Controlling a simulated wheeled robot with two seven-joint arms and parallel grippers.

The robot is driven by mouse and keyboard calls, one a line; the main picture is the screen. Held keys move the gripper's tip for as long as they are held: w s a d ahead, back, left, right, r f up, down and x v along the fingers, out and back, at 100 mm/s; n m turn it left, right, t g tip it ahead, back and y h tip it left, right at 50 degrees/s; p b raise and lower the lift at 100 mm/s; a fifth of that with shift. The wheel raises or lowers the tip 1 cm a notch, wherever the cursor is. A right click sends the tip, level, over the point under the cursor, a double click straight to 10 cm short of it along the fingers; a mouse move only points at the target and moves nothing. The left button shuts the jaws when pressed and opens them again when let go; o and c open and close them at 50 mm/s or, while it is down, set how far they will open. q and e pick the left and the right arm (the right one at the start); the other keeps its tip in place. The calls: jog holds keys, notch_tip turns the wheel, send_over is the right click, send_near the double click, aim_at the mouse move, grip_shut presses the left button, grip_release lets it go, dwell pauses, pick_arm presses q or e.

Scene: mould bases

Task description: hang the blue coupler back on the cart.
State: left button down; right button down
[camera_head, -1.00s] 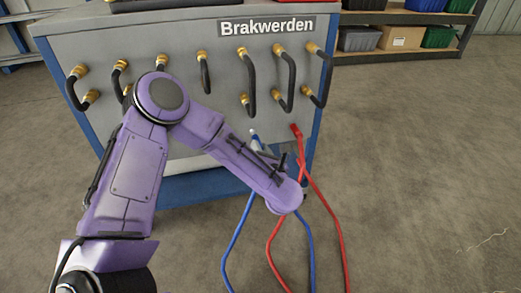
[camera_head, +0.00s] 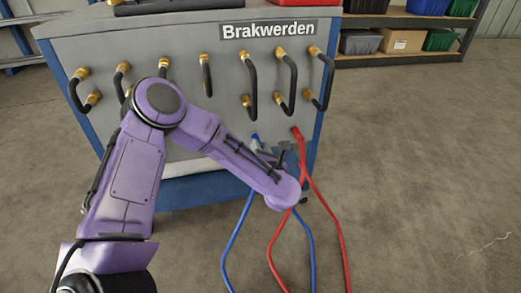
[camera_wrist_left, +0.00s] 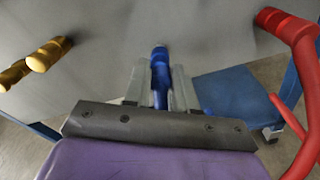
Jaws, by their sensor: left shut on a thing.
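The blue coupler (camera_wrist_left: 160,70) stands between the pale fingers of my left gripper (camera_wrist_left: 160,85) in the left wrist view, its tip toward the cart's grey panel. In the head view the coupler (camera_head: 254,138) shows in front of the lower panel of the cart (camera_head: 190,45), left of the red coupler. My left gripper (camera_head: 259,148) is shut on it, mostly hidden behind my purple forearm. I cannot tell whether the tip touches the panel. My right gripper is not in view.
The red coupler (camera_head: 297,134) is at the panel; its red hose (camera_head: 335,220) crosses near the blue hose (camera_head: 233,240). Black hoses with brass fittings (camera_head: 245,100) line the panel above. Shelves with bins (camera_head: 405,40) stand behind. The floor at right is clear.

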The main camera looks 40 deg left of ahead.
pick_arm(q)
jog(key=shift+w+a, duration=0.1)
jog(key=shift+a, duration=0.05)
jog(key=shift+w+a, duration=0.2)
dwell(0.3)
jog(key=shift+c, duration=2.2)
grip_release()
jog(key=v, duration=0.7)
jog(key=shift+p, duration=0.45)
